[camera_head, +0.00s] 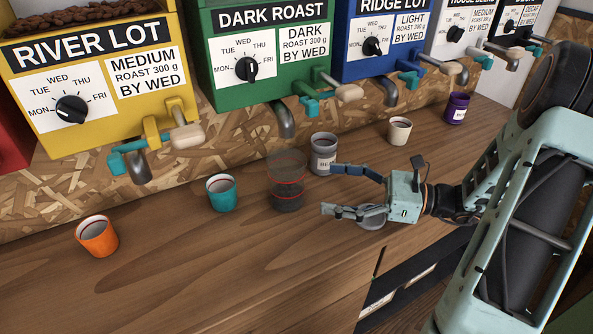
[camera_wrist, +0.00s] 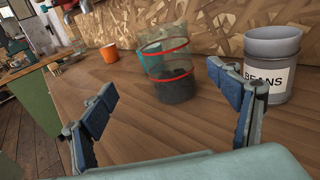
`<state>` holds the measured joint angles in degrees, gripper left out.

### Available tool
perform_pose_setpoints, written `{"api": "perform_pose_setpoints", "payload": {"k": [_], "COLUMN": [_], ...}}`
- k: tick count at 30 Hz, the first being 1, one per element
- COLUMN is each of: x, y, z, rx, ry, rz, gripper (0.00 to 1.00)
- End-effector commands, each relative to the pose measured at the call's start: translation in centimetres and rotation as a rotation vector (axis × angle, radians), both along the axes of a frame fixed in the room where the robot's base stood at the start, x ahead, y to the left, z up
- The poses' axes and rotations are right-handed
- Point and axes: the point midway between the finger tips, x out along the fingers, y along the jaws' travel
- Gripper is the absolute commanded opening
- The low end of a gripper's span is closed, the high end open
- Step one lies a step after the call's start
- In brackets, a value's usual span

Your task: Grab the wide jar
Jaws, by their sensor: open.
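A clear jar (camera_head: 286,183) with red bands and a dark bottom part stands upright on the wooden counter; it looks like the wide jar. In the wrist view the jar (camera_wrist: 172,88) stands ahead, between the directions of the two fingers. My gripper (camera_head: 331,189) is open and empty, to the right of the jar and apart from it, its fingers pointing at it. In the wrist view both fingers (camera_wrist: 160,80) are spread wide. A grey tin labelled BEANS (camera_wrist: 268,76) stands close to the right of the jar; it also shows behind my upper finger in the head view (camera_head: 323,146).
A teal cup (camera_head: 221,195) stands just left of the jar, an orange cup (camera_head: 97,238) farther left. A cream cup (camera_head: 399,132) and a purple cup (camera_head: 457,108) stand right. A grey round piece (camera_head: 372,217) shows under my gripper. Dispenser spouts (camera_head: 284,122) hang behind. The front counter is clear.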

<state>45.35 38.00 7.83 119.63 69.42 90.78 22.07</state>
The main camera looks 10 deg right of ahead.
Motion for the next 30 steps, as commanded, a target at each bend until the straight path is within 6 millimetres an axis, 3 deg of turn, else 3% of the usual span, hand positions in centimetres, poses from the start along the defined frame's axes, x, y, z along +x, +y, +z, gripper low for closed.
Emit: {"api": "perform_pose_setpoints", "payload": {"k": [5,12,19,25,30], "x": [1.2,2.6,3.2,3.9,4.5], "y": [0.5,3.9,5.6,8.6,9.9], "z": [0.7,0.7,0.6,0.6,0.6], "rx": [0.05,0.049,0.046,0.047,0.046], "ry": [-0.003,-0.001,-0.003,-0.003,-0.003], "rz": [-0.037,-0.036,-0.037,-0.034,-0.037], "gripper": [0.82,0.82,0.82,0.82,0.82]}}
